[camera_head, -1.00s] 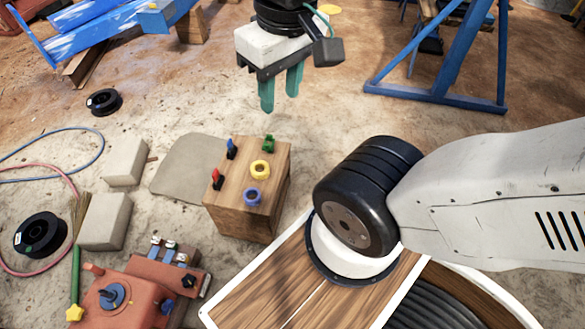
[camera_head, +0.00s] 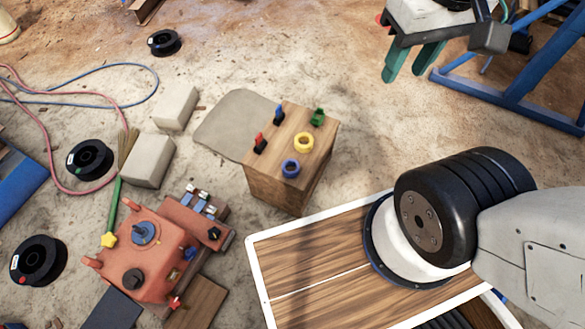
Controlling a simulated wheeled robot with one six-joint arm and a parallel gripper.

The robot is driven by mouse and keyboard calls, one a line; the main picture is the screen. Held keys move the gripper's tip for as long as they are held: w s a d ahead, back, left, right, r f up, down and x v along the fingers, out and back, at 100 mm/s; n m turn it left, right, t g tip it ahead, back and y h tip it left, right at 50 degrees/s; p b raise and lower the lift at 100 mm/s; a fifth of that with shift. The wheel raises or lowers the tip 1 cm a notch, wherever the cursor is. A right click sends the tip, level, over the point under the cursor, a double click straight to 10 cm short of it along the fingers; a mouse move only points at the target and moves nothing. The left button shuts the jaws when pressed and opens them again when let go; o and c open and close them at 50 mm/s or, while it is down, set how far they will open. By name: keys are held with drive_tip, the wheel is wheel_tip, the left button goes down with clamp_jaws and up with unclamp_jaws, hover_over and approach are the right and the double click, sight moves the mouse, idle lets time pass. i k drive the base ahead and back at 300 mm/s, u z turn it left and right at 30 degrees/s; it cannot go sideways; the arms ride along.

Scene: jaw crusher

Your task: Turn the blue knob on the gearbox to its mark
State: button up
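The red-orange gearbox (camera_head: 158,262) sits on the ground at the lower left. On its top is a round blue knob (camera_head: 144,233) with a darker raised middle; its mark is too small to make out. A smaller blue part (camera_head: 190,254) shows on the gearbox's right side. My gripper (camera_head: 408,66) hangs at the upper right with two teal fingers pointing down. The fingers are apart with nothing between them. It is far from the gearbox, beyond the wooden block.
A wooden block (camera_head: 278,186) with coloured pieces on top stands right of the gearbox. Grey blocks (camera_head: 147,160), black spools (camera_head: 90,159) and hoses (camera_head: 62,180) lie behind and left. A blue frame (camera_head: 510,92) stands near my gripper.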

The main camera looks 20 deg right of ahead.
sight(190, 254)
drive_tip(key=u, duration=1.5)
